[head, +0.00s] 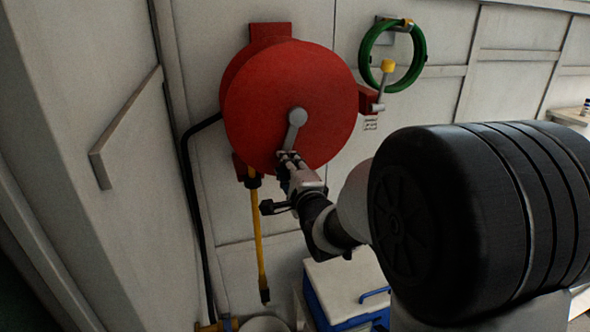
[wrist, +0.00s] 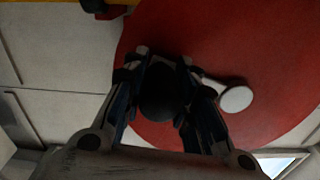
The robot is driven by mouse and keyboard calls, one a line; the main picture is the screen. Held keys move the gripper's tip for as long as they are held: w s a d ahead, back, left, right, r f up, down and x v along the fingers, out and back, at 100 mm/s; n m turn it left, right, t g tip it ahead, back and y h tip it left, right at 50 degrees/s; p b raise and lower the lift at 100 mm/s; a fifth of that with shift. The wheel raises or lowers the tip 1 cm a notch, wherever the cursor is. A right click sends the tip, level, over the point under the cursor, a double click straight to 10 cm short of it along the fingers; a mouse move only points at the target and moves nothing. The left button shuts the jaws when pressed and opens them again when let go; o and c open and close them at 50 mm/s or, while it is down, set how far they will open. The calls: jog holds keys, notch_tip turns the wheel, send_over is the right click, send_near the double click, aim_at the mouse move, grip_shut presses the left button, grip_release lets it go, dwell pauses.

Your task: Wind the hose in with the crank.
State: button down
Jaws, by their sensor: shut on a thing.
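A round red hose reel (head: 255,95) is mounted on the pale wall in the head view and fills much of the wrist view (wrist: 215,45). Its grey crank (head: 296,122) has a round hub near the reel's middle, and its arm points down. The hub also shows in the wrist view (wrist: 236,99). My gripper (head: 288,158) is at the crank's lower end, shut on the black crank knob (wrist: 160,92), which the fingers mostly hide in the head view. The yellow hose (head: 259,235) hangs straight below the reel, with a dark end near the floor.
A lever with a yellow knob (head: 388,66) stands at the reel's right, beside a green hose ring (head: 365,55) on the wall. A black pipe (head: 190,200) runs down the left. A blue and white cooler (head: 345,285) stands below my arm. A wall rail (head: 125,125) is at left.

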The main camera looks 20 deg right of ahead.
jog(key=shift+a, duration=0.4)
jog(key=c, duration=1.7)
grip_release()
jog(key=o, duration=0.3)
jog(key=shift+a, duration=0.2)
jog(key=shift+o, duration=0.8)
jog(key=shift+d, duration=0.1)
jog(key=shift+d+r, duration=0.1)
jog(key=shift+d, duration=0.05)
jog(key=shift+s, duration=0.1)
jog(key=shift+s, duration=0.35)
jog(key=s, duration=0.6)
jog(key=shift+s, duration=0.35)
